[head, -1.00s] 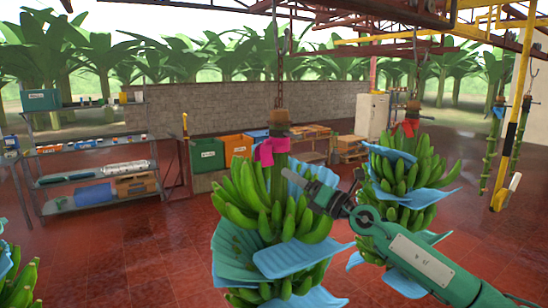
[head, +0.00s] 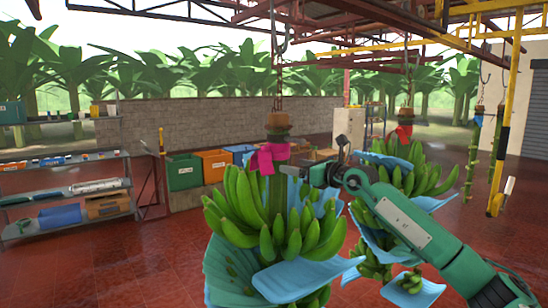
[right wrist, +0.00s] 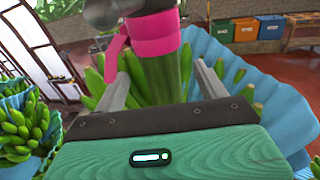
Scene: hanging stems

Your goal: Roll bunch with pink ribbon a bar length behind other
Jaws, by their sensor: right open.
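The bunch with the pink ribbon (head: 270,157) hangs in front of me, green bananas (head: 262,215) with blue sheets between the hands. My right gripper (head: 303,171) is at the right of its stem, just below the ribbon knot. In the right wrist view, the open fingers (right wrist: 160,80) stand on either side of the stem, with the pink ribbon (right wrist: 155,36) just above and beyond them. Contact with the stem cannot be told. The other bunch, with a red ribbon (head: 403,134), hangs behind to the right, partly hidden by my arm. My left gripper is not in view.
An overhead rail frame (head: 380,42) carries the hooks and chains. Shelves (head: 65,190) and coloured bins (head: 184,172) are at the left and back. Red floor at the left is clear.

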